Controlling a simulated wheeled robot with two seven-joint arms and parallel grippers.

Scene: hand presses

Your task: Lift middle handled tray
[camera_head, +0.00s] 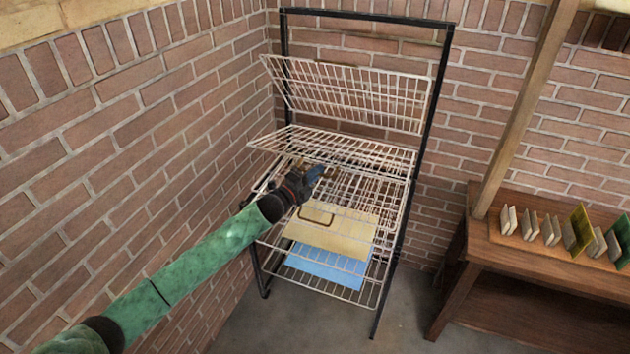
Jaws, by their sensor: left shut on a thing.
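A black-framed rack holds several white wire trays. The top tray (345,93) is tipped steeply up at the back. Below it, a middle wire tray (355,150) is raised at a slant, its near edge towards me. My left gripper (318,173) is at the middle of that near edge and is shut on it or its handle; the gripper hides the exact contact. A lower tray lies under it, with a dark handle loop (316,215) near a yellow sheet (345,235). My right gripper is out of view.
A blue sheet (325,268) lies on a low tray. The rack's black frame (436,90) stands in a brick corner, with brick wall close on the left. A wooden bench (540,260) with small upright blocks is at the right. Grey floor is clear between.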

